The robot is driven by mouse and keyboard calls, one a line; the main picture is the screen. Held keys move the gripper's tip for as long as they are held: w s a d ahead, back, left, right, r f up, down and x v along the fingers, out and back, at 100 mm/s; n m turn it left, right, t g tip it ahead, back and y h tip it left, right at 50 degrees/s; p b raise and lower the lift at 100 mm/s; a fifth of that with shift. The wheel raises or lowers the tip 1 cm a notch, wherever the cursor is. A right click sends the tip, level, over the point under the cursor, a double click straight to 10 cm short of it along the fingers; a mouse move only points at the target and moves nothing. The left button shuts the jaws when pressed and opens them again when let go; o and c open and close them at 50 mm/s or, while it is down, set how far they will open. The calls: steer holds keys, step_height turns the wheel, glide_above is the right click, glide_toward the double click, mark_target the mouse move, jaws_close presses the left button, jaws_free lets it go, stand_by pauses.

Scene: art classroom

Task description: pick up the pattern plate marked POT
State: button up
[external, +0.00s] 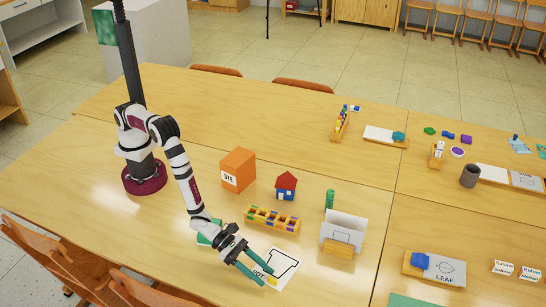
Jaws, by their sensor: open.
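The pattern plate marked POT (285,264) is a white sheet-like plate with a black pot outline, lying on the table at the lower middle in the external view. Its lettering is small and partly covered by my fingers. A small yellow patch shows near its lower edge. My gripper (265,277) is open, with its two green fingers over the left part of the plate. I cannot tell whether the fingertips touch it. Nothing is seen held between them.
A green item (207,238) lies partly behind my wrist. A divided tray (272,221), an orange DYE box (238,169), a toy house (286,185) and a white holder (343,232) stand nearby. A LEAF plate (446,267) lies right. Table between the POT and LEAF plates is mostly clear.

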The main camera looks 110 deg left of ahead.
steer(key=shift+w+d+f, duration=0.1)
steer(key=shift+w+f, duration=0.2)
steer(key=shift+w, duration=0.35)
jaws_close()
